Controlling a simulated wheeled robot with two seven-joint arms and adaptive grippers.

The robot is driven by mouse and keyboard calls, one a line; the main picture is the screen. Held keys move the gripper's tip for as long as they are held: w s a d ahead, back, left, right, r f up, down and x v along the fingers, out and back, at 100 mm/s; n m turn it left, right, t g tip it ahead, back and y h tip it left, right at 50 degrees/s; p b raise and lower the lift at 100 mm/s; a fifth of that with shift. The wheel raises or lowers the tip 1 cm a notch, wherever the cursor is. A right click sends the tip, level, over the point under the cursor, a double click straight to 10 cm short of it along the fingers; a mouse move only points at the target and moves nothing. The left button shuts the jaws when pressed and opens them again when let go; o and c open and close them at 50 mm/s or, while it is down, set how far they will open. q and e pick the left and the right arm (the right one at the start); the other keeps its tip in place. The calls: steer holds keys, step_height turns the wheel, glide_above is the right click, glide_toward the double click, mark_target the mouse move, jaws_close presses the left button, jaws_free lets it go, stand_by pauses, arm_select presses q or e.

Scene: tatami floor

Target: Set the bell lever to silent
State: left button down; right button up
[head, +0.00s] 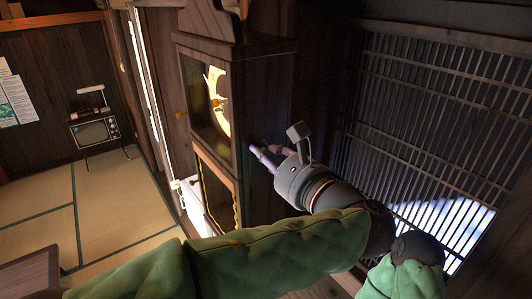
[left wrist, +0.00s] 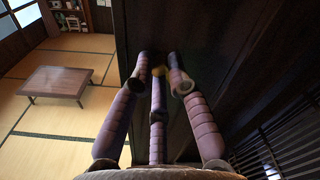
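A tall dark wooden clock (head: 262,95) stands in the middle of the head view, with a glass door and a lit yellow dial (head: 217,100) behind it. My left gripper (head: 262,153) is at the clock's right side panel. In the left wrist view, its fingers (left wrist: 158,84) point at the dark wooden side and their tips stand apart. A small yellow piece (left wrist: 158,70) shows between the tips; it may be the bell lever, but its shape and setting are too small to tell. I cannot tell whether a finger touches it. My right gripper is out of view.
A slatted lattice (head: 430,130) stands to the right of the clock. A small television (head: 95,131) is by the far left wall. Open tatami floor (head: 115,195) lies at left. A low wooden table (left wrist: 56,83) stands on it in the left wrist view.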

arm_select(q)
steer(key=shift+s+a+f+n+b, duration=0.1)
steer(key=shift+f+n+b, duration=0.15)
steer(key=shift+n+b, duration=0.5)
steer(key=c, duration=1.2)
jaws_free()
steer(key=v, duration=1.2)
